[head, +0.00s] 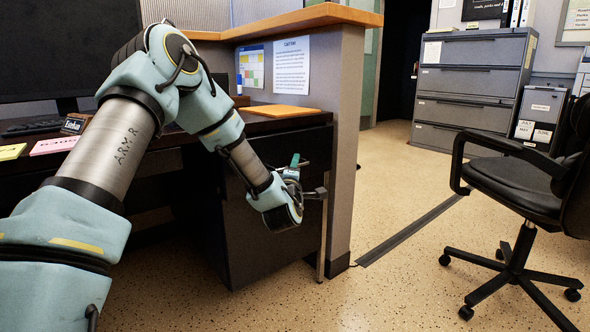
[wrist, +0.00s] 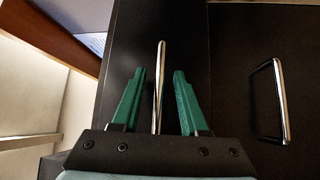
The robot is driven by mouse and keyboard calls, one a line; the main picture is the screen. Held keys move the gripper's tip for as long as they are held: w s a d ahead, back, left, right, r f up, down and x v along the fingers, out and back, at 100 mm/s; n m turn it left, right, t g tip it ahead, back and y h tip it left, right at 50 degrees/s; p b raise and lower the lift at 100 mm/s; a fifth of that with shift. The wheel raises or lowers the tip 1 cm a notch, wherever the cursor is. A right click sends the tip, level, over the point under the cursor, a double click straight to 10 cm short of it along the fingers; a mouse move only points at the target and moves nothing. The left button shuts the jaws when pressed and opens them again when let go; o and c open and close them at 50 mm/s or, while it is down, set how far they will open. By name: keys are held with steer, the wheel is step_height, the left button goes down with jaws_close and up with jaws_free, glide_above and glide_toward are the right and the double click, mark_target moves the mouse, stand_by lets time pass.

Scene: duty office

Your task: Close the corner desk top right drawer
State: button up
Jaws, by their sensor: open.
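The dark drawer unit (head: 265,250) stands under the right end of the corner desk in the head view. My gripper (head: 295,165) is at its upper part, with the arm hiding some of the unit. In the wrist view, a slim metal handle (wrist: 161,50) lies between the two green fingers of my open gripper (wrist: 161,75). A finger is on each side of the bar, with gaps visible. The handle is on the narrower dark front (wrist: 125,60) of the top drawer. I cannot tell how far this drawer stands out.
A wider dark front with a metal handle (wrist: 282,100) lies beside it in the wrist view. A tan partition (head: 345,150) stands right of the unit. A black office chair (head: 520,185) and grey file cabinet (head: 470,90) are farther right.

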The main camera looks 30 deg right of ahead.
steer(key=shift+w+d, duration=0.1)
steer(key=shift+w, duration=0.05)
jaws_close()
stand_by(1.4)
